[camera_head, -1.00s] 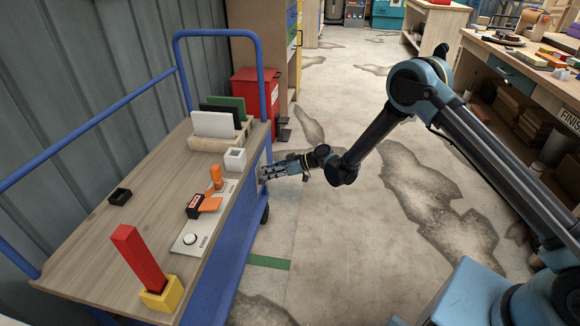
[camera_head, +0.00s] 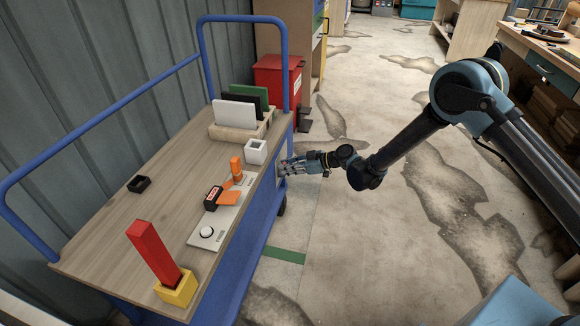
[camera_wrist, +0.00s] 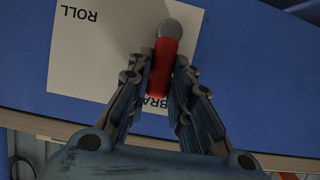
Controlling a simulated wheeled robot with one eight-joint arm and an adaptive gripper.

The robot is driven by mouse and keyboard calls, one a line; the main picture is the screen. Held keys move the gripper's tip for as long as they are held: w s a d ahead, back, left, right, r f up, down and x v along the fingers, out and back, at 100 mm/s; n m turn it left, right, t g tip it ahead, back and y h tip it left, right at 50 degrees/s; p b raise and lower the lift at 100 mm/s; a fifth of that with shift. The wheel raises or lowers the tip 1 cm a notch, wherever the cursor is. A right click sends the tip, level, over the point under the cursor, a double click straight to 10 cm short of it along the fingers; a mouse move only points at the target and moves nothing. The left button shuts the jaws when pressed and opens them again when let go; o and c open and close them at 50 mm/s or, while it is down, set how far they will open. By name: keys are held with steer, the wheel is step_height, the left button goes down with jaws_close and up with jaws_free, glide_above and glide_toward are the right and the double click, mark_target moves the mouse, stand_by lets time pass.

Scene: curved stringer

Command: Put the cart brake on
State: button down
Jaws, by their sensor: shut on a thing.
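The cart (camera_head: 170,190) has blue rails and a wooden top. My gripper (camera_head: 284,167) is at its blue right side, near the far end. In the wrist view, a red lever (camera_wrist: 162,72) with a round grey pivot (camera_wrist: 172,28) is mounted over a white plate (camera_wrist: 100,60) on the blue side. My gripper (camera_wrist: 163,60) is shut on the red lever, one finger on each side. The label ROLL shows upside down at the plate's upper left. The lever lies over part of a second label, of which "BRA" shows; the fingers hide the rest.
The cart top holds a red block in a yellow base (camera_head: 176,290), a control panel (camera_head: 207,240), a white cup (camera_head: 256,152) and a file rack (camera_head: 222,132). A red bin (camera_head: 277,78) stands behind. The floor to the right (camera_head: 350,260) is open.

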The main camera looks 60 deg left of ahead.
steer(key=c, duration=1.4)
jaws_free()
steer(key=shift+c, duration=0.2)
steer(key=v, duration=1.2)
